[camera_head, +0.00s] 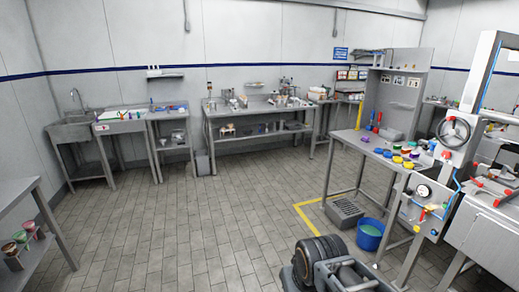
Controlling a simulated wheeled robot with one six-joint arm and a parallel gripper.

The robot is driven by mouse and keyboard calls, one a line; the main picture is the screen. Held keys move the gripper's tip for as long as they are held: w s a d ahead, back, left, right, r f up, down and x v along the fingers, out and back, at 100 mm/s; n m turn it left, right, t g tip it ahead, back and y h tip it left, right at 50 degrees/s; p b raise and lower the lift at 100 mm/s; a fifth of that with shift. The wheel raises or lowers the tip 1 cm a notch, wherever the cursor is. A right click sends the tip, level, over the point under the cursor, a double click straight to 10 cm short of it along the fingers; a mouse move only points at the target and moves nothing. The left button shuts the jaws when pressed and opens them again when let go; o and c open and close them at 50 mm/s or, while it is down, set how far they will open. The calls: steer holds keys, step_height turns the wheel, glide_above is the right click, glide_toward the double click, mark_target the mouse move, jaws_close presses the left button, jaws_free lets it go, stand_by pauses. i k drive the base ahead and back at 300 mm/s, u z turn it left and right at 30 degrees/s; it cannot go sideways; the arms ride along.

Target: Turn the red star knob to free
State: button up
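The white machine column (469,110) stands at the right with a round dark handwheel (454,131). A small red part (447,154) sits on the column below the handwheel. A lower panel (412,212) carries a round gauge (424,191) and another small red part (423,214) among yellow and blue ones. Which red part is the star knob, and how it is turned, is too small to tell. My gripper does not show clearly anywhere; dark rounded parts with grey brackets fill the bottom centre and no fingertips can be made out.
A workbench (345,138) with colourful small parts stands left of the machine. A blue bucket (370,235) and a grey grated box (345,212) are on the floor under it. A grey cabinet (490,237) is at far right. The tiled floor at centre left is clear.

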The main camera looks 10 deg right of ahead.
mark_target(445, 154)
steer(key=u, duration=0.05)
steer(key=i, duration=1.8)
steer(key=z, duration=0.95)
steer(key=i, duration=1.05)
steer(key=z, duration=1.35)
steer(key=i, duration=0.4)
steer(key=z, duration=0.25)
